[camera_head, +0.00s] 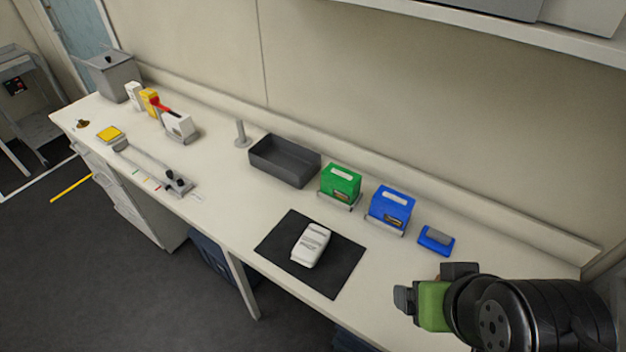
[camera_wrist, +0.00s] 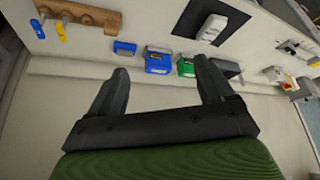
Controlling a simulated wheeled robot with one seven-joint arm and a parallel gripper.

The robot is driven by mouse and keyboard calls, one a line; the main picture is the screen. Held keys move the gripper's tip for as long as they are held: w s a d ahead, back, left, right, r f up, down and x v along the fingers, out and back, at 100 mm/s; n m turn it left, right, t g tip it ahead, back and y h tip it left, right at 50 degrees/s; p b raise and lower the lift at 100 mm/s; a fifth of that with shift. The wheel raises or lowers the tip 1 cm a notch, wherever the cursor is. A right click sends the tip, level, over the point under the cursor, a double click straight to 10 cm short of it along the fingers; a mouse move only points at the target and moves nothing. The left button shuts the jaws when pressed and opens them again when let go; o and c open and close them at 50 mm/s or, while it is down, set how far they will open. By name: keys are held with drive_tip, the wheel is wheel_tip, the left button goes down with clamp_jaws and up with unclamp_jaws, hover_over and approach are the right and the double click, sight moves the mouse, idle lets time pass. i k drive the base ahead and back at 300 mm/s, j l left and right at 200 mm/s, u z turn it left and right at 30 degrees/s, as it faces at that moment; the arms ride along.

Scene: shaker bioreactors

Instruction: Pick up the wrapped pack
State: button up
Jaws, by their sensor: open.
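The wrapped pack (camera_head: 310,244) is a white, pillow-like packet with faint grey print. It lies on a black mat (camera_head: 272,245) near the front edge of the bench. In the wrist view the pack (camera_wrist: 212,28) shows at the top, on the dark mat (camera_wrist: 187,22), beyond my fingertips. My gripper (camera_head: 402,298) is over the right end of the bench, well to the right of the pack. In the wrist view its two dark fingers (camera_wrist: 160,75) stand wide apart with nothing between them.
Behind the mat stand a dark grey tray (camera_head: 258,160), a green box (camera_head: 341,181), a blue box (camera_head: 390,207) and a small blue item (camera_head: 436,240). A wooden rack (camera_wrist: 85,14) shows in the wrist view. The bench between mat and gripper is clear. A shelf (camera_head: 500,30) overhangs the back.

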sight(307, 252)
drive_tip(key=i+j+u, duration=0.15)
drive_tip(key=j+u, duration=0.25)
drive_tip(key=i+j+u, duration=0.15)
drive_tip(key=u, duration=0.3)
drive_tip(key=i+j+u, duration=0.2)
drive_tip(key=u, duration=0.2)
drive_tip(key=i+j+u, duration=0.1)
drive_tip(key=i+u, duration=0.15)
drive_tip(key=u, duration=0.2)
